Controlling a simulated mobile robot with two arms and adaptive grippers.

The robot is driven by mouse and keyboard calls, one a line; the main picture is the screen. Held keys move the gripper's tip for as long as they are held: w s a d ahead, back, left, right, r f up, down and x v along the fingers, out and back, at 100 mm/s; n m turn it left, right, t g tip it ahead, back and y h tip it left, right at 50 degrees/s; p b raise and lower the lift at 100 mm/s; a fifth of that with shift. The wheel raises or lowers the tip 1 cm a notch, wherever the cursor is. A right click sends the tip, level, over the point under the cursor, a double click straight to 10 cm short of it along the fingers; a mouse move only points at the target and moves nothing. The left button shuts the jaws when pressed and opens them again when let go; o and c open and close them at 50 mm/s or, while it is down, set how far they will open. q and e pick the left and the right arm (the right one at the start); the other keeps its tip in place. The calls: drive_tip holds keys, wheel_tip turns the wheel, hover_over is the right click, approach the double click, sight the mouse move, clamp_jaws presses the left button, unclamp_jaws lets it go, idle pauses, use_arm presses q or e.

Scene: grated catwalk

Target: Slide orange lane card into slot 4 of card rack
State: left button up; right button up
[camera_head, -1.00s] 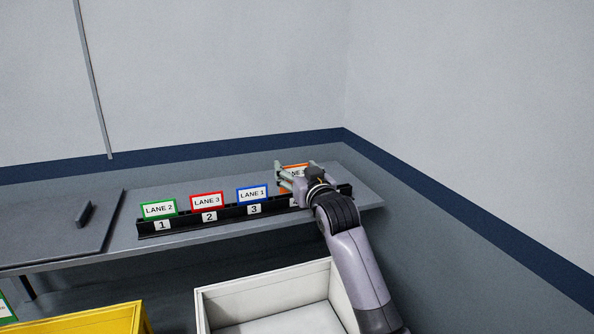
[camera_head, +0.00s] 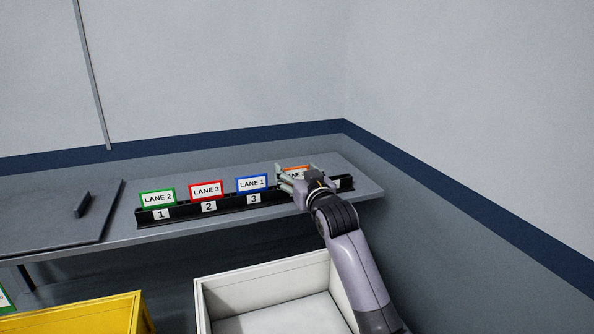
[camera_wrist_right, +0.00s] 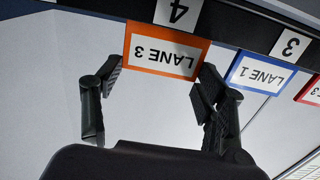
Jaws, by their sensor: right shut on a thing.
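The black card rack (camera_head: 185,211) stands on the grey shelf. The orange lane card (camera_head: 295,168), reading LANE 3, is at the rack's right part and partly hidden behind my right gripper (camera_head: 297,175). In the right wrist view the orange card (camera_wrist_right: 165,52) shows upside down beside the number 4 label (camera_wrist_right: 177,12). My right gripper is shut on the card, with one finger at each side edge. The card's lower edge lines up with the rack at slot 4; how deep it sits I cannot tell. My left gripper is not in view.
Green LANE 2 (camera_head: 157,198), red LANE 3 (camera_head: 206,191) and blue LANE 1 (camera_head: 252,183) cards stand in slots 1, 2 and 3. A white bin (camera_head: 260,275) and a yellow bin (camera_head: 80,312) are below in front. A dark panel (camera_head: 50,225) lies at left.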

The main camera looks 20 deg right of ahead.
drive_tip(key=shift+f, duration=0.1)
idle(0.3)
drive_tip(key=o, duration=1.1)
drive_tip(key=shift+o, duration=0.2)
drive_tip(key=shift+o, duration=1.1)
wheel_tip(320, 180, up, 8)
drive_tip(key=p, duration=0.7)
drive_tip(key=shift+f, duration=0.1)
